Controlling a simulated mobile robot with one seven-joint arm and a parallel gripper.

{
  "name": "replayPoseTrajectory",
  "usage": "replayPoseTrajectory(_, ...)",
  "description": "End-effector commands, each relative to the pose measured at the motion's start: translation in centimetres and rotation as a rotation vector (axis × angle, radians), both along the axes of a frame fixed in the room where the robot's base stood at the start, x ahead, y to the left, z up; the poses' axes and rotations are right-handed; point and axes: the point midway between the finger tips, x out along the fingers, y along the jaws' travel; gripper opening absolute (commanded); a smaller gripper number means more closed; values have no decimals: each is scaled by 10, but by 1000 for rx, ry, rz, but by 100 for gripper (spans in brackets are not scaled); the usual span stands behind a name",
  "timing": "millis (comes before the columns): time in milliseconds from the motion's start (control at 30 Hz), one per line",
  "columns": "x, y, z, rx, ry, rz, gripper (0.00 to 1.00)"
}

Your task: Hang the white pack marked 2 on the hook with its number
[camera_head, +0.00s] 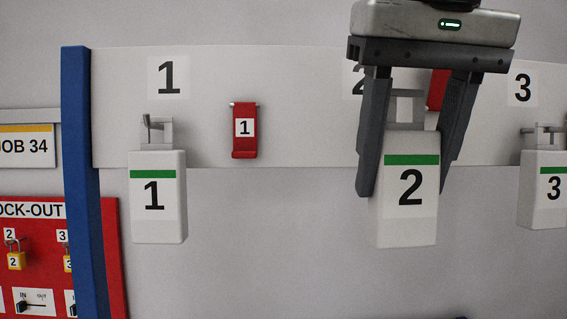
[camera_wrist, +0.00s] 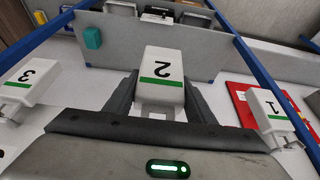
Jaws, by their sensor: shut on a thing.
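The white pack marked 2 (camera_head: 410,215) has a green stripe and a grey loop at its top. My gripper (camera_head: 405,185) is shut on it, one finger on each side. The pack hangs upright in front of the panel, below the number 2 label (camera_head: 355,78), which my gripper partly covers. The hook under that label is hidden behind the gripper and pack, so I cannot tell whether the loop is on it. The wrist view also shows the pack (camera_wrist: 163,65) between the fingers.
Pack 1 (camera_head: 157,215) hangs on its hook to the left and pack 3 (camera_head: 545,205) on its hook to the right. A red tag marked 1 (camera_head: 244,145) is on the panel between packs 1 and 2. A blue post (camera_head: 78,150) and red lock-out board (camera_head: 110,260) stand at the left.

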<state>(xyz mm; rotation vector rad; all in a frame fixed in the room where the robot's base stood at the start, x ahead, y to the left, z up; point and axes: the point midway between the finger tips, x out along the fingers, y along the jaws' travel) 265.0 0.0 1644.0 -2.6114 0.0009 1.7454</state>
Motion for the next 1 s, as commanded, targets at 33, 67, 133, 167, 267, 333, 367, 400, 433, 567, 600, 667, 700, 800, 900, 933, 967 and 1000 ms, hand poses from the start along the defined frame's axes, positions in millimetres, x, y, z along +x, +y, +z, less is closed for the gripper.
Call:
replayPoseTrajectory(33,3,0,0,0,0,0,21)
replayPoseTrajectory(67,5,0,0,0,0,0,21)
replayPoseTrajectory(133,10,0,-1,0,0,0,21)
replayPoseTrajectory(167,11,0,-1,0,0,1,21)
replayPoseTrajectory(267,17,0,-1,0,-1,1,21)
replayPoseTrajectory(333,22,0,-2,0,0,1,21)
replayPoseTrajectory(367,24,0,-2,0,0,1,21)
replayPoseTrajectory(400,26,0,-2,0,0,1,21)
replayPoseTrajectory(433,28,0,-2,0,0,1,21)
replayPoseTrajectory(567,35,0,-3,0,0,1,21)
replayPoseTrajectory(600,38,0,-3,0,0,1,21)
replayPoseTrajectory(667,41,0,-4,0,0,1,21)
replayPoseTrajectory(700,44,0,-4,0,0,1,21)
replayPoseTrajectory(800,50,0,-4,0,-1,1,21)
replayPoseTrajectory(900,56,0,-4,0,0,1,21)
replayPoseTrajectory(933,58,0,-5,0,0,1,21)
replayPoseTrajectory(967,59,0,-5,0,0,1,21)
replayPoseTrajectory(1000,61,0,-5,0,0,1,21)
